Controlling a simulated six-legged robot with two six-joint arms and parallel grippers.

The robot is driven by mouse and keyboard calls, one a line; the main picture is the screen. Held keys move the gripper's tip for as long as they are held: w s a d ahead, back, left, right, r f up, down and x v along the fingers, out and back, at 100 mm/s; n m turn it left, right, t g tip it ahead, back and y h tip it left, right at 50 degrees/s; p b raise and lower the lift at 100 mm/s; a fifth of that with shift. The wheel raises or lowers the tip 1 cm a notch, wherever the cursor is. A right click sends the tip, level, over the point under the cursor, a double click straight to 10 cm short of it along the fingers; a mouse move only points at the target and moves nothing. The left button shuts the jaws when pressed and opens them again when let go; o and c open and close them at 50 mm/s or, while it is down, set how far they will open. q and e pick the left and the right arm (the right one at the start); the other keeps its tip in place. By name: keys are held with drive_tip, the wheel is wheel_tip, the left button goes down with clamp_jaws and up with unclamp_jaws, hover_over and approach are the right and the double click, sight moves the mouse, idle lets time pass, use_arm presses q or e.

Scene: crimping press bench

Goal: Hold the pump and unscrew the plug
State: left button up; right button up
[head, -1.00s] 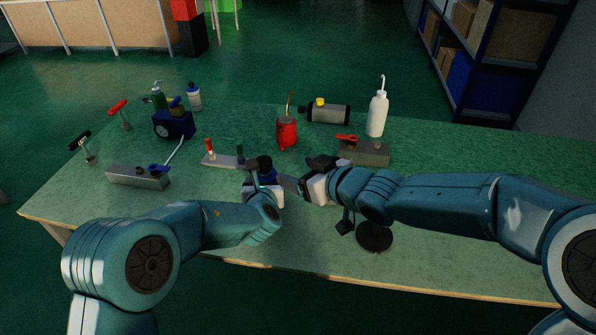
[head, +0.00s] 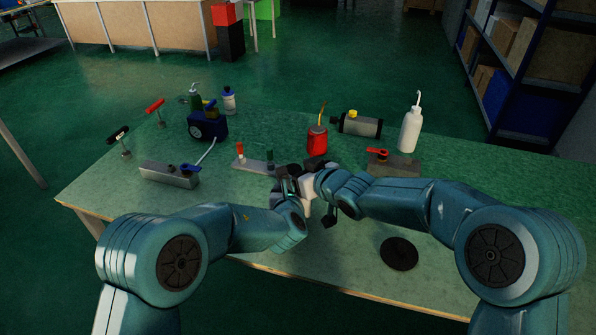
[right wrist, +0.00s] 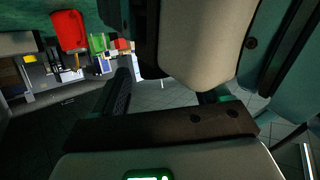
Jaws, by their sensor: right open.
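A grey cylinder with black ends and a yellow cap (head: 358,123) lies at the back of the bench in the head view; it may be the pump with its plug, but I cannot be sure. A blue unit with a round dark face (head: 207,127) stands at the back left. My right gripper (head: 309,181) is open, over the middle of the bench, close against my left gripper (head: 288,182). The two overlap, so the left jaws and anything in them are hidden. In the right wrist view, a large pale part blocks much of the space between my right fingers (right wrist: 167,80).
A red can (head: 317,141), a white squeeze bottle (head: 411,126) and a red-handled valve block (head: 393,163) stand behind the grippers. A blue-handled block (head: 170,175) lies left. A black disc (head: 400,253) lies near the front edge. The front middle is clear.

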drive_tip(key=c, duration=1.1)
drive_tip(key=o, duration=1.1)
drive_tip(key=v, duration=1.1)
drive_tip(key=shift+s+d+r, duration=0.1)
drive_tip(key=shift+s+d, duration=0.05)
drive_tip(key=shift+d, duration=0.05)
drive_tip(key=shift+c, duration=1.5)
drive_tip(key=x, duration=1.2)
